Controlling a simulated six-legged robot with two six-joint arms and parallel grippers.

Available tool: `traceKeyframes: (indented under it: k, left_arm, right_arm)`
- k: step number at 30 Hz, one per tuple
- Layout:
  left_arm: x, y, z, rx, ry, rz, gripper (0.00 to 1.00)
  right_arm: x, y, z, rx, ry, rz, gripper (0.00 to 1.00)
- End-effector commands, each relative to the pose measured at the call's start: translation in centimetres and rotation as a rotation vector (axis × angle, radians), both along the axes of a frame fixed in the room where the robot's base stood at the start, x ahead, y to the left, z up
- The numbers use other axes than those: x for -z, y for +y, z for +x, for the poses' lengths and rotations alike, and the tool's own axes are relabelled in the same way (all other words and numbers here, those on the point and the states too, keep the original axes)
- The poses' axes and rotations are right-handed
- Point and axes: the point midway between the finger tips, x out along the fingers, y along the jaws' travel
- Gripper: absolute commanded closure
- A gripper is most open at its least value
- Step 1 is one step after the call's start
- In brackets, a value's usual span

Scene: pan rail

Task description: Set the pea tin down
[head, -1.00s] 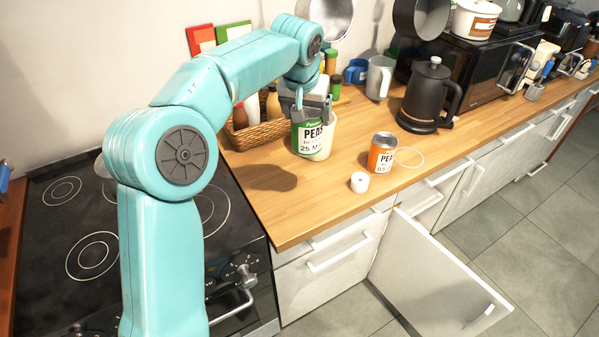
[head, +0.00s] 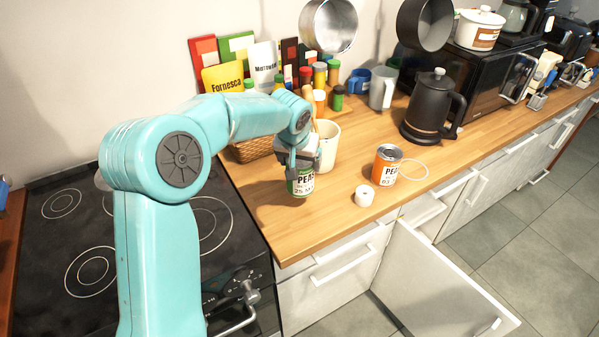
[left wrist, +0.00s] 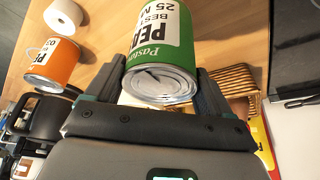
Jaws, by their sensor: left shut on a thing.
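The pea tin is green and white, marked "PEAS"; in the head view the tin (head: 300,184) is upright at the counter, below my left gripper (head: 301,163). In the left wrist view the green tin (left wrist: 163,55) sits between the two fingers of my left gripper (left wrist: 160,88), which is shut on it. I cannot tell whether its base touches the wooden counter (head: 310,222). An orange and white tin (head: 386,164) also marked "PEA" stands to the right, and it shows in the left wrist view (left wrist: 54,65). My right gripper is out of view.
A white roll (head: 364,196) stands near the orange tin. A cream cup (head: 328,145) is close behind the green tin, with a wicker basket (head: 252,150) to the left. A black kettle (head: 433,105) is farther right. The counter in front is bare; a cabinet door (head: 440,285) hangs open below.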

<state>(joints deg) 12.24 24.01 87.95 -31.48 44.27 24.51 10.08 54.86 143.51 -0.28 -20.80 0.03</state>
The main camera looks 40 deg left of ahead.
Motion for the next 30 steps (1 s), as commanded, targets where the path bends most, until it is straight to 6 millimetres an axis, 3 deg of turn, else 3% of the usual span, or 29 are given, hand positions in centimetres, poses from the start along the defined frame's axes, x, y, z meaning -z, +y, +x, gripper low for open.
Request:
traceKeyframes:
  k: [10, 22, 23, 24, 30]
  left_arm:
    - [4.3, 0.3, 0.1, -0.002, -0.001, 0.001, 0.69]
    - [4.9, 0.3, 0.2, -0.001, -0.004, 0.001, 0.69]
    - [5.0, 0.3, 0.1, -0.001, -0.001, 0.000, 0.15]
    - [4.9, 0.3, 0.1, -0.001, -0.001, 0.000, 0.02]
    - [4.8, 0.3, 0.1, -0.001, -0.001, 0.000, 0.00]
  right_arm:
    - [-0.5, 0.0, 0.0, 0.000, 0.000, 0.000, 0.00]
    - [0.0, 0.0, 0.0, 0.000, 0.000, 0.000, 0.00]
    - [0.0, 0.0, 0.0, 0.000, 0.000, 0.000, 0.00]
    - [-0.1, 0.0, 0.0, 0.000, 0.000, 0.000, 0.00]
    - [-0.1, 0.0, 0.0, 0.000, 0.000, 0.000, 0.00]
